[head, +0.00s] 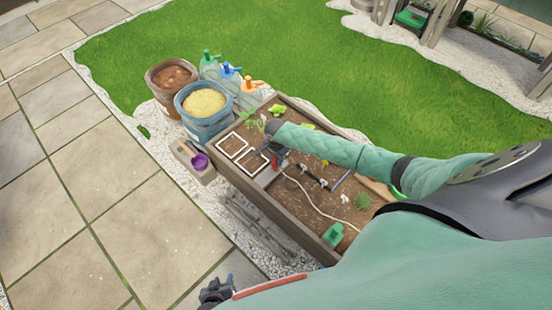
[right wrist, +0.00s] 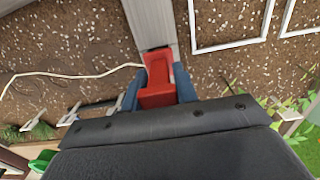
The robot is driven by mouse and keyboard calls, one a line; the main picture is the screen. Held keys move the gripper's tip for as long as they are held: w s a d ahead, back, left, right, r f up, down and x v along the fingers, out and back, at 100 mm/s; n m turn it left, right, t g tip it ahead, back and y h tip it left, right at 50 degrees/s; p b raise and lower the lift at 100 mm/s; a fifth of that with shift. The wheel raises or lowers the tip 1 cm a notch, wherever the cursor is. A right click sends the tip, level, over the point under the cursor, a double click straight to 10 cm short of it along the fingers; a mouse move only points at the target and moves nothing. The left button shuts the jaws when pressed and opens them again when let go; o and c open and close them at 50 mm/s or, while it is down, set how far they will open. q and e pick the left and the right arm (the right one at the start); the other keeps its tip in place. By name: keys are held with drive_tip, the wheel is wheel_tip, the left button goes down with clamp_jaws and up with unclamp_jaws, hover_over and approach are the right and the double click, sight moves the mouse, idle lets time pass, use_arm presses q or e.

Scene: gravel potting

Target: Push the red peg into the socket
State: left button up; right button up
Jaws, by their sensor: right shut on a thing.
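The red peg (head: 275,162) is at the middle of the planter bed in the head view. In the right wrist view the red peg (right wrist: 158,72) sits between the two blue fingertips of my right gripper (right wrist: 158,92), which is shut on it. The peg's far end meets the end of a grey strip (right wrist: 150,22), where a small dark edge shows. The socket's opening is hidden there, so I cannot tell how deep the peg sits. My left gripper (head: 216,291) is at the bottom edge of the head view, away from the bed; its fingers are unclear.
A white cord (right wrist: 75,74) runs over the soil from beside the peg. White square frames (head: 232,146) lie to the left. Thin pipes with small white fittings lie to the right. A tub of yellow grit (head: 204,102) and several spray bottles stand beyond the wooden planter (head: 262,201).

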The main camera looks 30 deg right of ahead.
drive_tip(key=shift+f, duration=0.85)
drive_tip(key=o, duration=0.9)
wheel_tip(320, 180, up, 8)
drive_tip(key=shift+f+p, duration=0.1)
drive_tip(key=shift+p, duration=0.5)
